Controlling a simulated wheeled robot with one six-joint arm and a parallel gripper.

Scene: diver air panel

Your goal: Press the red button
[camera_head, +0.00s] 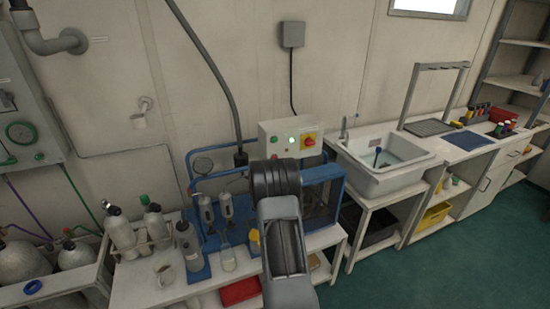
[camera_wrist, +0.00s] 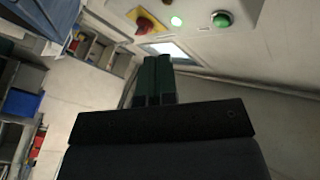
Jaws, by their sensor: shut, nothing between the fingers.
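A pale control box (camera_head: 266,149) is on the wall behind the bench in the head view. On its right is a red knob on a yellow plate (camera_head: 308,141), with a lit pale-green lamp (camera_head: 291,140) beside it. In the wrist view the red and yellow knob (camera_wrist: 148,24), the lit lamp (camera_wrist: 176,21) and a green button (camera_wrist: 221,19) line the top. I cannot make out a separate red button; part of the box is cut off or hidden. My gripper (camera_wrist: 155,60) is shut and empty, its fingertips apart from the box. My arm hides it in the head view.
A blue-framed machine (camera_head: 335,178) stands below the box on the bench, with bottles (camera_head: 187,245) at its left. A sink (camera_head: 385,158) is to the right. A dark hose (camera_head: 210,60) hangs at the upper left. Green floor (camera_head: 450,260) is open at the right.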

